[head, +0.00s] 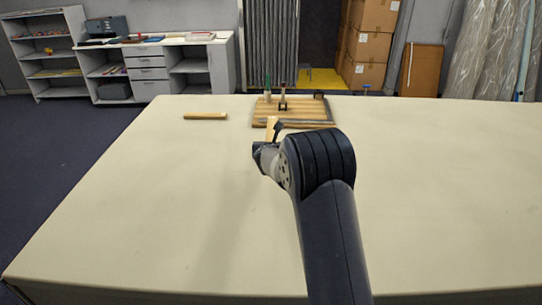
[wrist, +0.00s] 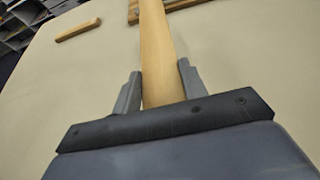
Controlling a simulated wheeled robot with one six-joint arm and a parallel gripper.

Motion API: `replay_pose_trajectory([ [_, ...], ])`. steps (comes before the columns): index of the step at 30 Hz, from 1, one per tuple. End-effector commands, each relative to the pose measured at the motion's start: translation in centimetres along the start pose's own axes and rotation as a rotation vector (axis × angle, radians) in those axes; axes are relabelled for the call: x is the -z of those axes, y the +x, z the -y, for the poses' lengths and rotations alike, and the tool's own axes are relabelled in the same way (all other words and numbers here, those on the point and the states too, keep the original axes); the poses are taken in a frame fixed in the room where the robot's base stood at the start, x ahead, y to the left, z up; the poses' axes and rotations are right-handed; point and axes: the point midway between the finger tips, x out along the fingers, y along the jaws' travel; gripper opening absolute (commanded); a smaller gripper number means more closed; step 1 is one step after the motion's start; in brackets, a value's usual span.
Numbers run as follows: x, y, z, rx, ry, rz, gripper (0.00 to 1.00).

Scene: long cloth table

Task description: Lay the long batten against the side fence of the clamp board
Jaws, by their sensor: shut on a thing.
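The clamp board (head: 291,112) lies flat at the far edge of the table, with clamps standing along its back and a dark strip along its near edge. Only part of it shows at the top of the wrist view (wrist: 178,6). My gripper (wrist: 160,85) is shut on a long pale wooden batten (wrist: 153,40). The batten points away from me toward the board. In the head view its far part (head: 272,127) shows just in front of the board; my arm hides the rest. I cannot tell whether the batten touches the board.
A shorter wooden strip (head: 205,116) lies on the table left of the board, and shows in the wrist view (wrist: 78,31). The cloth table (head: 150,190) is otherwise clear. Shelves and boxes stand beyond it.

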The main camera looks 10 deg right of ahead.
Motion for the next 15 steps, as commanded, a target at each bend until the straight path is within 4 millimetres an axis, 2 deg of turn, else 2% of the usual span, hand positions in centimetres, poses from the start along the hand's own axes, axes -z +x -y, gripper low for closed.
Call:
replay_pose_trajectory([
  [5, -0.3, 1.1, -0.2, -0.013, -0.006, 0.001, 0.10],
  [15, 4.7, 3.2, -0.3, -0.015, -0.008, -0.001, 0.10],
])
